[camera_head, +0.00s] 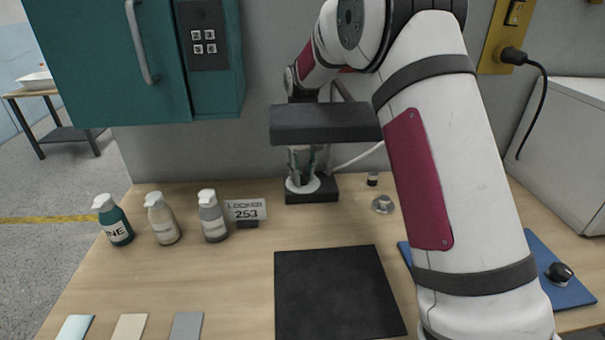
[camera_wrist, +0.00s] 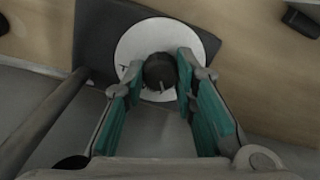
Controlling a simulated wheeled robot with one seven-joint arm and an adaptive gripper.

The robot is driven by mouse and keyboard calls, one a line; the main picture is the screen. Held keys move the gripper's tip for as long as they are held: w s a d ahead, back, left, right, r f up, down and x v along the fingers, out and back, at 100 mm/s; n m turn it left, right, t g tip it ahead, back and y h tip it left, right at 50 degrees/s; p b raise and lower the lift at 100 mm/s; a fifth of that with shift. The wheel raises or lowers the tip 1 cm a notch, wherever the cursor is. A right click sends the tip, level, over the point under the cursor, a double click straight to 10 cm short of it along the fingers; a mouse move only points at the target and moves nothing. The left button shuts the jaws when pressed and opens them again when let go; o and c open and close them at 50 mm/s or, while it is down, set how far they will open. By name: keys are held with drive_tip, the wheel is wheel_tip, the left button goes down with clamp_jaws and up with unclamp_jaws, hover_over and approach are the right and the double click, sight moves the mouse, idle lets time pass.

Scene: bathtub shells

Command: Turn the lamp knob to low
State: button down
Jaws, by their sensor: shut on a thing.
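The lamp has a wide dark shade (camera_head: 325,123) and a dark base (camera_head: 324,188) against the wall. A white round dial (camera_head: 303,187) lies on the base, and it fills the upper middle of the wrist view (camera_wrist: 140,38). The dark lamp knob (camera_wrist: 160,70) stands at the dial's centre, with a pale line on its near side. My gripper (camera_wrist: 162,72) points down at the dial and its teal fingers are shut on the knob, one on each side. In the head view the shade hides part of my gripper (camera_head: 302,176), and any dial lettering is unreadable.
Several bottles (camera_head: 212,215) and a "LOCKER 253" sign (camera_head: 246,210) stand left of the lamp. A black mat (camera_head: 338,292) lies in front. A small dark-capped item (camera_head: 372,179) and a metal piece (camera_head: 383,204) sit to its right. A teal cabinet (camera_head: 120,60) hangs upper left.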

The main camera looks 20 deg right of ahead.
sight(303, 175)
drive_tip(key=m, duration=0.6)
drive_tip(key=shift+m, duration=0.3)
idle(0.4)
drive_tip(key=c, duration=1.3)
unclamp_jaws()
drive_tip(key=shift+r, duration=0.1)
wheel_tip(303, 175, up, 12)
